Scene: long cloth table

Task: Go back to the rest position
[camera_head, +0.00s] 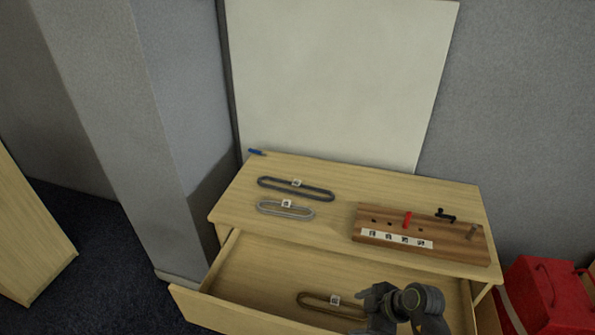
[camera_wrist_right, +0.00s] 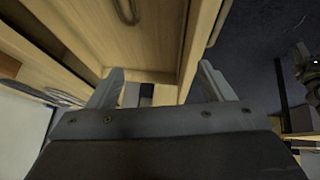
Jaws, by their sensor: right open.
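My right gripper (camera_head: 372,292) is low in the head view, over the open drawer (camera_head: 245,275) of a wooden cabinet. In the right wrist view its two fingers (camera_wrist_right: 161,70) stand wide apart with nothing between them. A brown loop with a white tag (camera_head: 318,303) lies in the drawer, just left of the gripper and apart from it. My left gripper does not show in the head view.
On the cabinet top (camera_head: 335,215) lie a dark loop (camera_head: 318,192), a pale loop (camera_head: 270,209), a blue object (camera_head: 256,152) and a wooden block with pegs (camera_head: 450,240). A white board (camera_head: 335,80) stands behind. A red box (camera_head: 545,295) is at right.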

